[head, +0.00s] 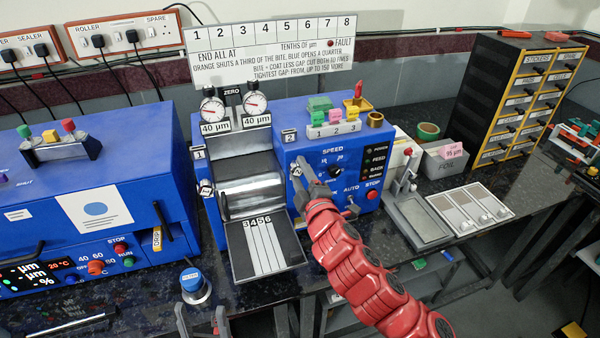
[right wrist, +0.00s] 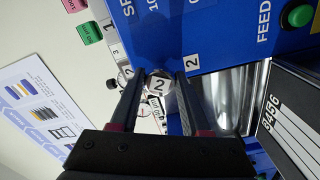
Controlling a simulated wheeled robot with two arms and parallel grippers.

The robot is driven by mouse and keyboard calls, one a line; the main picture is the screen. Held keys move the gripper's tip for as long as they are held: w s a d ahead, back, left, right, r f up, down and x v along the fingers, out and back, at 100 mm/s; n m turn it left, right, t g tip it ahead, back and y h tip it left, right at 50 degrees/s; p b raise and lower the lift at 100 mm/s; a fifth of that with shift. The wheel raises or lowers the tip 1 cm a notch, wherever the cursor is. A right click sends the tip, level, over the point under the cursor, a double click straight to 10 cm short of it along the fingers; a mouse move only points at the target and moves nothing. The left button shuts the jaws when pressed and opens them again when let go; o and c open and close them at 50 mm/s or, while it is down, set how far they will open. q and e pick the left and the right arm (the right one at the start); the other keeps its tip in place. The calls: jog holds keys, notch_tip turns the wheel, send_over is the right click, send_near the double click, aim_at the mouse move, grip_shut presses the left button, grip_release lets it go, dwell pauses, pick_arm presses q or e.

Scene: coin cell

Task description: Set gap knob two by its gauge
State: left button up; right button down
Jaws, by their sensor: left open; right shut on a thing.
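Gap knob two (right wrist: 158,84) is a pale faceted knob marked 2, between the fingertips of my right gripper (right wrist: 161,78) in the right wrist view. In the head view my right gripper (head: 303,178) reaches the front of the blue roller machine (head: 335,150) below the 2 label (head: 289,136) and mostly hides the knob. The right gauge (head: 256,103) and left gauge (head: 213,109) are white dials, each above a 40 µm plate. Their needles are too small to read surely. Knob one (head: 206,188) sits on the left.
A sign board (head: 272,48) stands behind the gauges. A blue oven-like box (head: 90,200) is at left, with a blue-capped jar (head: 194,284) in front. A strip tray (head: 264,245) lies before the rollers. A foil box (head: 445,160) and drawer cabinet (head: 520,95) stand at right.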

jog(key=shift+c, duration=1.9)
grip_release()
jog(key=shift+s+d+f, duration=0.1)
jog(key=shift+s+d, duration=0.1)
jog(key=shift+s, duration=0.25)
jog(key=p+v, duration=1.1)
jog(key=v, duration=0.5)
jog(key=shift+s, duration=0.25)
